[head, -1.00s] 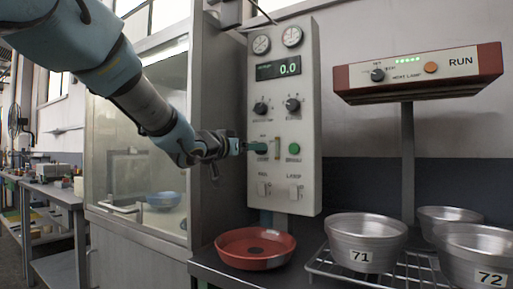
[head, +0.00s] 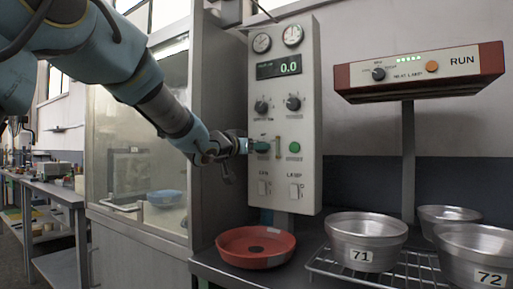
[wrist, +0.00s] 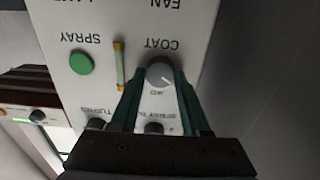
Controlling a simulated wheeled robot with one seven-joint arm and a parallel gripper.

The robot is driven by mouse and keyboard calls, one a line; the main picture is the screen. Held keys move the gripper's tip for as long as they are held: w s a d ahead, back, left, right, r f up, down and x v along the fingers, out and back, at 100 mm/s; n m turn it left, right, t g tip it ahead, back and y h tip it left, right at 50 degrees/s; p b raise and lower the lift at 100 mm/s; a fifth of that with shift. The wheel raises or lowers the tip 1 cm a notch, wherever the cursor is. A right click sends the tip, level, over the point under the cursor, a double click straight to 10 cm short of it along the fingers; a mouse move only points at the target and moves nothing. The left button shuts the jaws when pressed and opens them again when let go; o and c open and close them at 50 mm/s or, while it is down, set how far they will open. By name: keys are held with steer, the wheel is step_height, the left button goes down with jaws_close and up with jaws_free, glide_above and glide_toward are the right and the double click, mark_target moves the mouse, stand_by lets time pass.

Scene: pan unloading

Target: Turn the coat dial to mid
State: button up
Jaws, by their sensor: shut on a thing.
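The coat dial (wrist: 160,72) is a round grey knob on the pale control panel (wrist: 200,25); the wrist view shows it upside down. A MID mark sits by its edge. A pale pointer line on the knob appears to slant to the lower right in that view, slightly off the MID mark. My gripper (wrist: 158,80) has one green finger on each side of the knob and is shut on it. In the head view my gripper (head: 258,147) reaches the panel from the left and mostly hides the dial.
A green spray button (wrist: 81,62) and a slim sight tube (wrist: 120,65) sit beside the dial. Two black knobs (head: 262,107) are above, switches (head: 264,188) below. A red pan (head: 256,247) and metal bowls (head: 366,241) stand below.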

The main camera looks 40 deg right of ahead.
jaws_close()
steer(key=m+b, duration=0.3)
steer(key=m, duration=0.3)
steer(key=m+b, duration=0.3)
steer(key=m, duration=0.2)
steer(key=shift+s+f+m, duration=0.15)
steer(key=shift+m, duration=0.25)
steer(key=shift+b, duration=0.3)
stand_by(0.4)
steer(key=o, duration=0.7)
jaws_free()
